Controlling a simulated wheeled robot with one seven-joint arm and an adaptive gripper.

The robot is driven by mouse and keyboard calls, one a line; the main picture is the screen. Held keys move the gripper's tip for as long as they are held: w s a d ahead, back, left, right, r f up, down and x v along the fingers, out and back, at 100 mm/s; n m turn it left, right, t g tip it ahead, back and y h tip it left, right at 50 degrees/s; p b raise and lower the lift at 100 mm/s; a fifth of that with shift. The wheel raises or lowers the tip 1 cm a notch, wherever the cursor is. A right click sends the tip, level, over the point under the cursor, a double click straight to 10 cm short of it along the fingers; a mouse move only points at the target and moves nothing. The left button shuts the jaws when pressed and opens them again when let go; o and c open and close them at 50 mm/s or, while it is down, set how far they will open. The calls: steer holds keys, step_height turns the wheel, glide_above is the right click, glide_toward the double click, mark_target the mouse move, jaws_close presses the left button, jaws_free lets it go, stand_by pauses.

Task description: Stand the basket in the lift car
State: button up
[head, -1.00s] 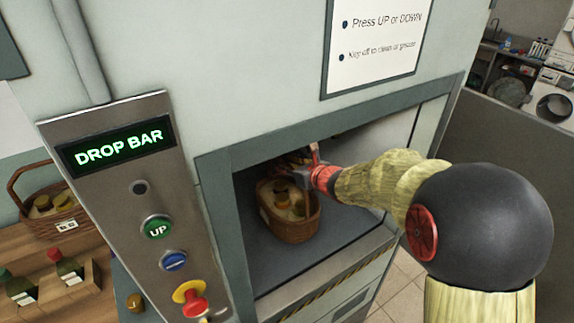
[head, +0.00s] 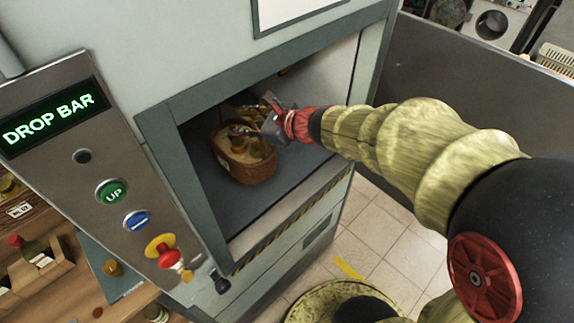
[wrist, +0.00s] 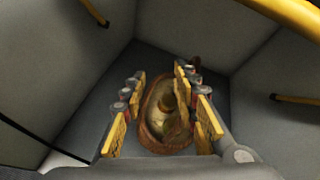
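The wicker basket (head: 250,176) stands upright on the floor of the lift car (head: 216,203), inside the opening, with several gold-lidded jars in it. The wrist view shows the basket (wrist: 165,148) from above, with jars inside. My gripper (head: 262,118) reaches into the car from the right and is just above the basket's far side. In the wrist view, my gripper (wrist: 160,80) has its yellow-padded fingers apart, with the basket showing between and below them. I see no handle between the pads. The handle is mostly hidden.
A control panel (head: 82,157) reading "DROP BAR" is left of the opening, with a green UP button (head: 112,192) and a red knob (head: 168,257). A striped sill (head: 290,220) edges the opening. A wooden shelf with bottles (head: 38,255) stands at left. Yellow rails (wrist: 95,12) cross the wrist view.

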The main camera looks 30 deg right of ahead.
steer(key=s+a+r+n+g, duration=0.1)
steer(key=s+a+n+g, duration=0.5)
steer(key=s+n, duration=0.85)
steer(key=s+d+n+h, duration=0.6)
steer(key=s+d+n, duration=0.2)
steer(key=s+n, duration=0.4)
steer(key=shift+s+d+f, duration=0.15)
steer(key=shift+s+f, duration=0.05)
